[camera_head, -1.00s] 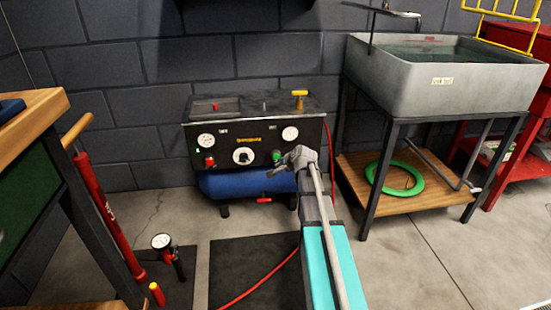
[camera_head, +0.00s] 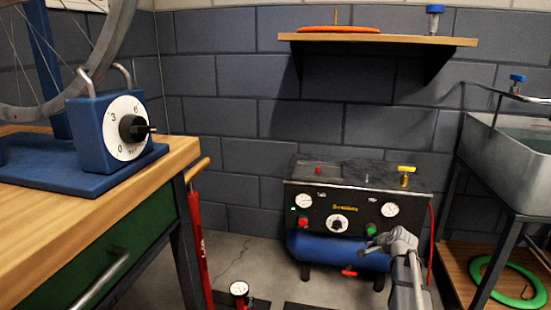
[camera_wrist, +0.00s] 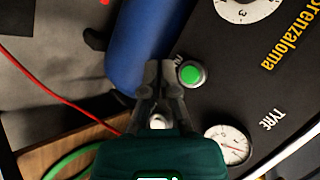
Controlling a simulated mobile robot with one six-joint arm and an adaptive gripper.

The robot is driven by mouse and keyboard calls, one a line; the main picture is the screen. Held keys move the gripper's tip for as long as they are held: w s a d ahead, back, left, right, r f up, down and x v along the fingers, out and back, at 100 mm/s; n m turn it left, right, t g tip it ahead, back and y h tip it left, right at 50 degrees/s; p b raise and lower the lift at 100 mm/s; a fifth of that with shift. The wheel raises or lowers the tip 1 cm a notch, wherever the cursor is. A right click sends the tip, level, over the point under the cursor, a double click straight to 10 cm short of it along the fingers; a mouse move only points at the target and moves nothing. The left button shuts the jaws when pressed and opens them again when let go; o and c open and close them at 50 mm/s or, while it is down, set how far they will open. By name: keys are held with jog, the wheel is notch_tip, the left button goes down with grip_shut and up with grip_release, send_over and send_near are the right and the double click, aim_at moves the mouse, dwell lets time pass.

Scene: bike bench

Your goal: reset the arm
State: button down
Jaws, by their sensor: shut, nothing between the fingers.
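My gripper (camera_head: 369,247) is in front of the lower right part of the compressor's control panel (camera_head: 337,210), close to the green button (camera_head: 371,229). In the wrist view its fingers (camera_wrist: 162,68) are together with nothing between them. The green button (camera_wrist: 190,74) lies just beside the fingertips, and the blue tank (camera_wrist: 140,45) is on the other side. I cannot tell whether the fingers touch the panel. My arm comes in from the bottom right of the head view.
A wooden bench (camera_head: 60,235) with a blue dial unit (camera_head: 95,135) and a wheel stands at left. A red pump (camera_head: 196,245) is beside it. A sink (camera_head: 510,155) with a green ring (camera_head: 500,283) below stands at right. A shelf (camera_head: 390,40) hangs above the compressor.

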jog(key=s+a+r+n+g+h+p, duration=0.1)
jog(key=s+a+r+n+g+p, duration=0.4)
jog(key=s+a+r+n+p, duration=0.45)
jog(key=s+a+r+n+g+p, duration=0.4)
jog(key=s+a+r+p, duration=0.2)
jog(key=s+a+p, duration=0.7)
notch_tip(320, 180, up, 38)
jog(key=p, duration=3.6)
jog(key=shift+s+d+f, duration=0.25)
jog(key=shift+s+d, duration=0.05)
jog(key=shift+s, duration=0.05)
jog(key=c, duration=1.4)
grip_release()
